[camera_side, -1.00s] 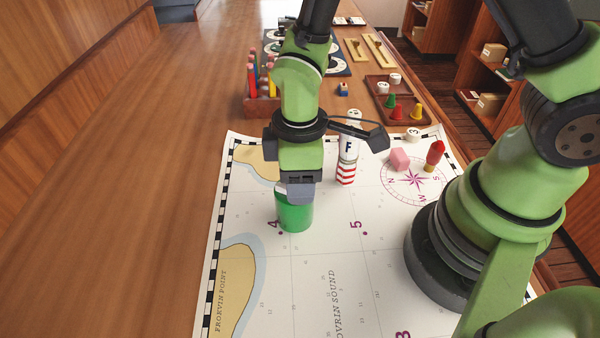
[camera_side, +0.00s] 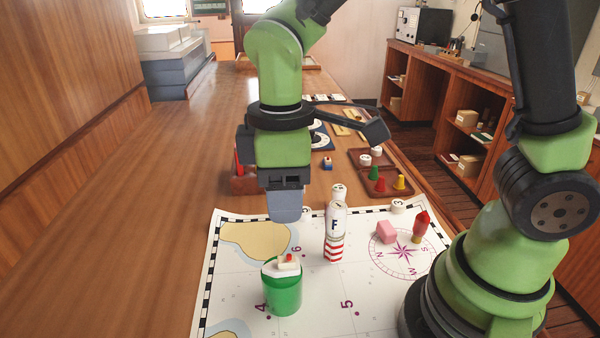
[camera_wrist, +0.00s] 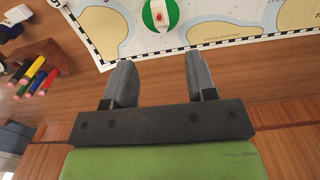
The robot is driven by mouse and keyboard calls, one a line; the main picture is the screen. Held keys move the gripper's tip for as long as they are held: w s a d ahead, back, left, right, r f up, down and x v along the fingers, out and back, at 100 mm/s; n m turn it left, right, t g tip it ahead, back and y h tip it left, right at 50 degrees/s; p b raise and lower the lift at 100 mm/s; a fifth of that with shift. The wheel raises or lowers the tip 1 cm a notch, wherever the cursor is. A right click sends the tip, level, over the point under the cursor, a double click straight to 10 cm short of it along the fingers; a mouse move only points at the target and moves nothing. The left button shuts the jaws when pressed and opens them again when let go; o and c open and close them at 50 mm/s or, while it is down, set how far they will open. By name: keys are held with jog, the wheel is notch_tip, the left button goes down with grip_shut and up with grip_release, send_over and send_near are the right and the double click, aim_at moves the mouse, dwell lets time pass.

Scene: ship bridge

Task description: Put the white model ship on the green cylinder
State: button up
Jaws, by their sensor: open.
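The white model ship (camera_side: 285,264), with a small red part on top, sits on top of the green cylinder (camera_side: 283,294). The cylinder stands upright on the chart near the number 4. In the wrist view the ship (camera_wrist: 159,14) shows from above on the green cylinder (camera_wrist: 148,22), near the top edge. My gripper (camera_side: 285,207) is above and behind the ship in the side view, apart from it. In the wrist view my gripper (camera_wrist: 161,82) is open, with nothing between its fingers.
A striped cylinder stack marked F (camera_side: 335,225) stands right of the green cylinder. A pink block (camera_side: 386,231) and a red-topped piece (camera_side: 421,227) are on the chart's compass rose. A brown tray (camera_side: 391,187) of pieces lies behind. The wooden table is clear at left.

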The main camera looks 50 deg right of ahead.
jog(key=s+d+r+m+t+y, duration=0.2)
jog(key=s+d+r+m+t, duration=0.5)
jog(key=s+r+m, duration=0.3)
jog(key=r+m, duration=0.1)
jog(key=m, duration=0.1)
jog(key=shift+d+r+m, duration=0.15)
jog(key=shift+d+m, duration=0.15)
jog(key=shift+m, duration=0.1)
